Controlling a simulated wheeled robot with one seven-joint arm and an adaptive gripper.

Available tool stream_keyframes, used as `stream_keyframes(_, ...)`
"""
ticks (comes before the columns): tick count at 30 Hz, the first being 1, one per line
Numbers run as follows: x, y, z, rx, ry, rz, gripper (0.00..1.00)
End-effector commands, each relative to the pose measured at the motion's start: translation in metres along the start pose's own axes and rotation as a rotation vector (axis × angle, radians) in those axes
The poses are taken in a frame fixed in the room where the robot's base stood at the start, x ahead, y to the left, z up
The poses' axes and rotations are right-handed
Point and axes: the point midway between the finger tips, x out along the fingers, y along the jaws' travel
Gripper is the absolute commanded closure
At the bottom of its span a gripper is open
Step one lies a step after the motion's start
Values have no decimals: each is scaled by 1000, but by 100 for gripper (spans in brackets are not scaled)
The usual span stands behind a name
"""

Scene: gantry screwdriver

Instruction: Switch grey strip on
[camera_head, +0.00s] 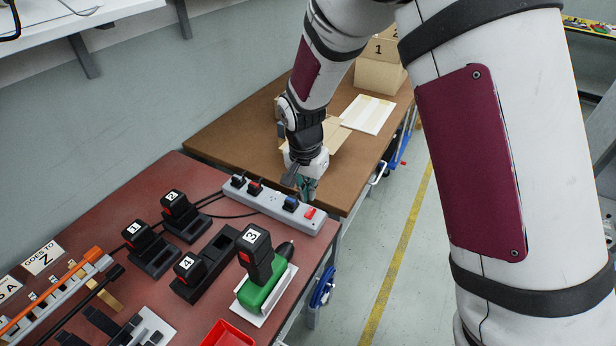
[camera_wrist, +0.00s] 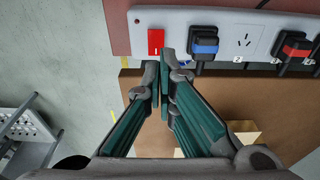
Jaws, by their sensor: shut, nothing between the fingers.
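The grey power strip (camera_head: 270,204) lies along the far edge of the red-brown table, with several plugs in it. Its red rocker switch (camera_head: 310,214) is at the right end. In the wrist view the strip (camera_wrist: 180,17) crosses the top, and the switch (camera_wrist: 155,42) is left of a blue-banded plug (camera_wrist: 204,43). My gripper (camera_head: 308,191) is shut and empty beside the strip's switch end. In the wrist view its fingertips (camera_wrist: 160,66) are just below the switch; I cannot tell whether they touch the strip. The switch's on or off position is not clear.
Black numbered batteries in chargers (camera_head: 155,250) and a green tool with battery 3 (camera_head: 262,285) stand nearer on the table. A brown table (camera_head: 240,125) with boards and boxes lies behind. A red tray (camera_head: 228,335) is at the front edge.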

Motion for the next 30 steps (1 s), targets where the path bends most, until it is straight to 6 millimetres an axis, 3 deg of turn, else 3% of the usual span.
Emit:
stream_keyframes(3, 21, 1, 0, 1, -3, 3, 100)
stream_keyframes(9, 38, 0, 0, -1, 0, 0, 100)
stream_keyframes(22, 42, 0, 0, 0, 0, -1, 100)
stream_keyframes(30, 56, 1, -6, 5, -72, 2, 100)
